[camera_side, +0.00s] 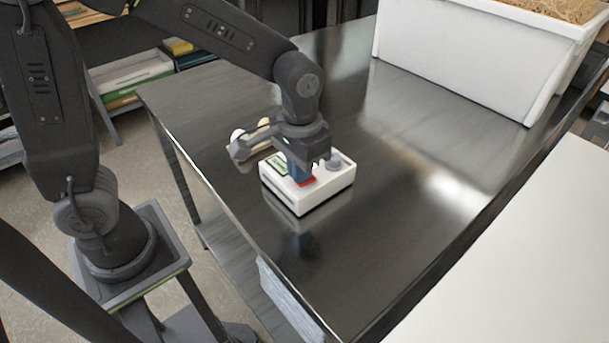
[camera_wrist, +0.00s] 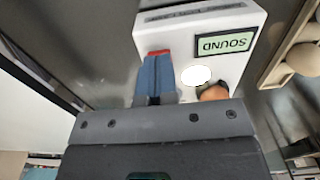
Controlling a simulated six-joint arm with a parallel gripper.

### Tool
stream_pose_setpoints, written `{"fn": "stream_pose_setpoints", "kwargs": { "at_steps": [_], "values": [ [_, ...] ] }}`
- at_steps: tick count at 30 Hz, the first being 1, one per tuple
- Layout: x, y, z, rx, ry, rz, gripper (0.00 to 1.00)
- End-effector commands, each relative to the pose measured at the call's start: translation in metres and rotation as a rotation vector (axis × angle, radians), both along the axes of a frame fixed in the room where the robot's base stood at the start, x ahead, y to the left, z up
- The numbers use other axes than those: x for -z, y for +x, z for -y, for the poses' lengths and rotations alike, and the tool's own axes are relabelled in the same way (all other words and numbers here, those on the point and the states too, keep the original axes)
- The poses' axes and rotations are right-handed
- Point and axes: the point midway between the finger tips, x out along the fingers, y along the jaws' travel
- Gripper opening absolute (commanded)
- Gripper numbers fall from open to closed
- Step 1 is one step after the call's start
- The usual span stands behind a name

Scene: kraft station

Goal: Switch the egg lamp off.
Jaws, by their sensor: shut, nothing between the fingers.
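A white box (camera_side: 314,197) with a dark slot along its side stands on the dark metal table.
Behind the box is a wooden holder (camera_side: 262,145) with pale egg shapes (camera_wrist: 302,58). A large white bin (camera_side: 460,60) stands at the back right. The table (camera_side: 390,200) is clear in front and to the right.

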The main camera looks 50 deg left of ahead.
Motion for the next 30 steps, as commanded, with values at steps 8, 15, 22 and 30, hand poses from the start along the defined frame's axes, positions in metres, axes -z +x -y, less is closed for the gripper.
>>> {"fn": "stream_pose_setpoints", "kwargs": {
  "at_steps": [8,15,22,30],
  "values": [
    [0.004,0.000,0.000,0.000,0.000,-0.001,0.00],
    [0.008,0.000,0.000,0.000,0.000,-0.001,0.00],
    [0.002,0.000,0.000,0.000,0.000,0.002,0.00],
    [-0.019,0.000,0.000,0.000,-0.001,0.002,0.00]
  ]
}}
